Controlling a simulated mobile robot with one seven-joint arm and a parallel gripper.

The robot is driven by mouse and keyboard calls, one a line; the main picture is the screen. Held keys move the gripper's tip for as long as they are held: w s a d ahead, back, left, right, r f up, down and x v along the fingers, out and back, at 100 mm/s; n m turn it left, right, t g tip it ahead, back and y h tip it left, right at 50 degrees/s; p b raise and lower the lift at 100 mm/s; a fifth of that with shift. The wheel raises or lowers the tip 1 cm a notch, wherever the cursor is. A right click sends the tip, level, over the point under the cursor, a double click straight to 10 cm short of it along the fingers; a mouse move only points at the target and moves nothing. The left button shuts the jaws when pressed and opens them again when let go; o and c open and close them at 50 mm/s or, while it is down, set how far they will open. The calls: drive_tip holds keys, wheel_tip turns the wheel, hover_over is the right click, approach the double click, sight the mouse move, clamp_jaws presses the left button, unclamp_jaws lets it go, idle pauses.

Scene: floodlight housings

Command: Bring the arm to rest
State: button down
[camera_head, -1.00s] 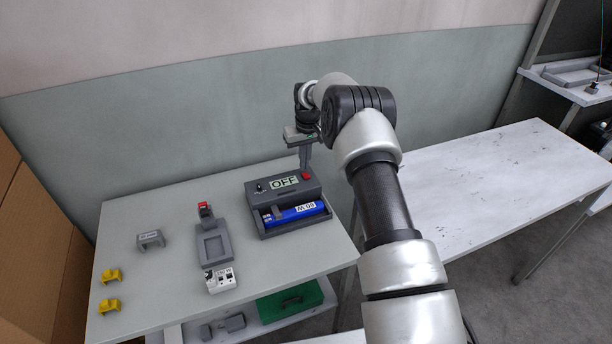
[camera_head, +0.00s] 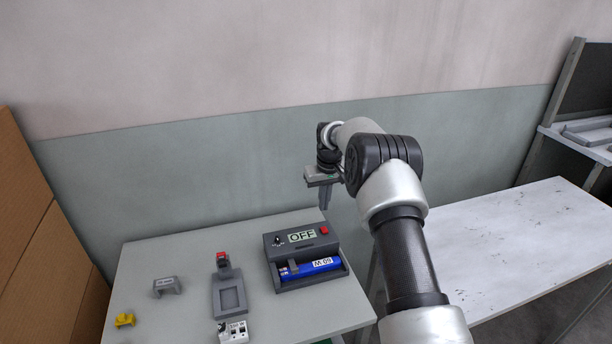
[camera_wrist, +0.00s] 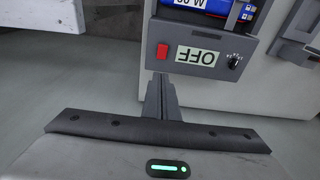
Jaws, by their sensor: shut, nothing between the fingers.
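My gripper (camera_head: 325,207) hangs at the end of my arm, just behind the far right corner of the grey-topped table (camera_head: 190,255). Its fingers point down and are shut with nothing between them. In the wrist view the closed fingers (camera_wrist: 161,95) are near the edge of a dark grey box (camera_wrist: 222,38) with a red button and an "OFF" display. That box also stands on the table in the head view (camera_head: 283,246), with a blue cylinder (camera_head: 312,268) marked 50 W lying in its front trough. The gripper appears apart from the box.
A grey fixture (camera_head: 229,294) with a red part, a white block (camera_head: 232,331), a grey clip (camera_head: 168,287) and a yellow clip (camera_head: 125,320) stand left of the box. A second white table (camera_head: 520,243) is at right. A wall is behind; cardboard (camera_head: 45,230) stands left.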

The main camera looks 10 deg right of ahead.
drive_tip(key=s+r+t, duration=0.1)
drive_tip(key=s+r, duration=0.4)
drive_tip(key=r, duration=0.5)
drive_tip(key=s+r, duration=0.4)
drive_tip(key=r, duration=0.7)
drive_tip(key=s+r+m+t+p, duration=0.1)
drive_tip(key=s+r, duration=0.9)
drive_tip(key=s, duration=0.5)
drive_tip(key=s+f+m+t+p, duration=0.1)
drive_tip(key=s, duration=2)
drive_tip(key=shift+s+f+t, duration=0.4)
